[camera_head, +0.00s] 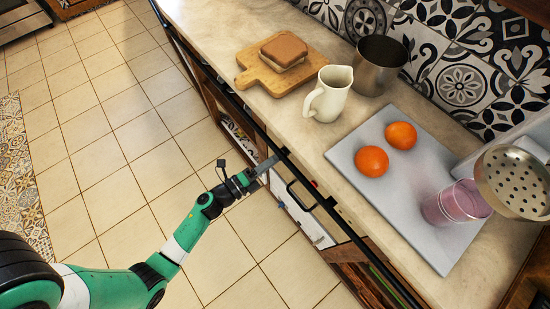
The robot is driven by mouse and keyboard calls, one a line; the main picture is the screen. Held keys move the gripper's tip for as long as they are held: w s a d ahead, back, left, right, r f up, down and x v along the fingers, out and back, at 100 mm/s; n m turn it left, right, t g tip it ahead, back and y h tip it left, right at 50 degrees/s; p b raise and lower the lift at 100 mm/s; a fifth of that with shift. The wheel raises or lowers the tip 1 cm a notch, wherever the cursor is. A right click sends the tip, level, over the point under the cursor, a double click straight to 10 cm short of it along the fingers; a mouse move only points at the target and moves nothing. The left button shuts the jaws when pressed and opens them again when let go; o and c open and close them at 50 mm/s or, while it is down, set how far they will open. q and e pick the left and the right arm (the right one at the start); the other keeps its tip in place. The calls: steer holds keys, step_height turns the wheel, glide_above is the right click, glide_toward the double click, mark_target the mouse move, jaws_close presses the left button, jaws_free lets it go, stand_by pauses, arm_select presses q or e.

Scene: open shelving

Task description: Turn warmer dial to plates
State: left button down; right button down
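The warmer (306,222) appears to be the pale-fronted unit set under the counter edge, with a black bar handle (296,198). A small red spot (314,183) shows at its top edge. I cannot make out the dial or its markings clearly from this steep angle. My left gripper (267,165) is at the cabinet front, at the upper left of the warmer, close to the black rail. Whether it touches anything is unclear, and its finger gap cannot be made out. My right gripper is not in view.
A black rail (245,109) runs along the counter's front edge. On the counter (217,36) are a cutting board (252,72), white jug (329,94), metal pot (379,62), grey tray (421,180) with oranges and a pink glass, and a strainer (515,181). The tiled floor is clear.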

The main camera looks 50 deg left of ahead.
arm_select(q)
steer(key=m, duration=0.5)
steer(key=shift+m, duration=0.4)
stand_by(0.3)
steer(key=c, duration=0.5)
jaws_free()
steer(key=shift+s+a+f+p, duration=0.15)
steer(key=shift+s+p, duration=0.25)
steer(key=shift+s, duration=1.55)
steer(key=shift+s+a+p, duration=0.2)
steer(key=shift+s+p, duration=0.15)
steer(key=shift+s, duration=1.55)
steer(key=shift+s+a+f+p, duration=0.15)
steer(key=shift+s+p, duration=0.25)
steer(key=shift+s, duration=1.55)
steer(key=shift+r, duration=0.1)
